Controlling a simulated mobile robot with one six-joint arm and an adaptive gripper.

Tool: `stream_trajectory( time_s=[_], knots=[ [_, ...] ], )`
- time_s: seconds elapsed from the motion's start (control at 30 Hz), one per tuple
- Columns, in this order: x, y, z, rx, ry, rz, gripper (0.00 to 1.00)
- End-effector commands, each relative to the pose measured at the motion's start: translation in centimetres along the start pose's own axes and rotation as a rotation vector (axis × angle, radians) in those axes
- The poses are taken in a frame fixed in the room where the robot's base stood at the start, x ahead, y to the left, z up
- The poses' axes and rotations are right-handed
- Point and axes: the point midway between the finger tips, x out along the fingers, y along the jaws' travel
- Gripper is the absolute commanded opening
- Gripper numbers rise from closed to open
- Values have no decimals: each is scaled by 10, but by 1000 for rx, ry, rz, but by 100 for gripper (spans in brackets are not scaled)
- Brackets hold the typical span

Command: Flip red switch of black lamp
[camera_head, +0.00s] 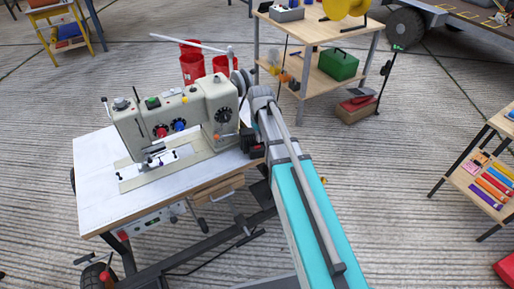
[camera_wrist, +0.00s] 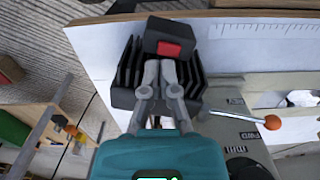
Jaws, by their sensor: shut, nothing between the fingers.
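The black lamp (camera_wrist: 125,75) has a ribbed, finned body and fills the upper middle of the wrist view. Its red switch (camera_wrist: 170,49) sits on a black block at the lamp's top end. My gripper (camera_wrist: 161,68) is shut and empty, its fingertips over the lamp's fins just below the red switch. I cannot tell whether the fingertips touch the lamp. In the head view the black lamp (camera_head: 248,137) shows small at the right end of the sewing machine, beside my arm. My fingers are hard to make out there.
The sewing machine (camera_head: 175,117) stands on a white-topped table (camera_head: 100,190), close left of my arm. An orange-knobbed lever (camera_wrist: 272,122) sticks out near my gripper. A wooden shelf cart (camera_head: 320,35) stands behind, and another shelf (camera_head: 460,180) stands right. Concrete floor between them is open.

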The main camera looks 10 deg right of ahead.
Motion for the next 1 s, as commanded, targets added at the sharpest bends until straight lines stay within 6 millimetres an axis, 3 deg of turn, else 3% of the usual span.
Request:
stream_trajectory(
  time_s=[1.0],
  knots=[
    [11, 0, 0, 0, 0, 0, 0]
  ],
)
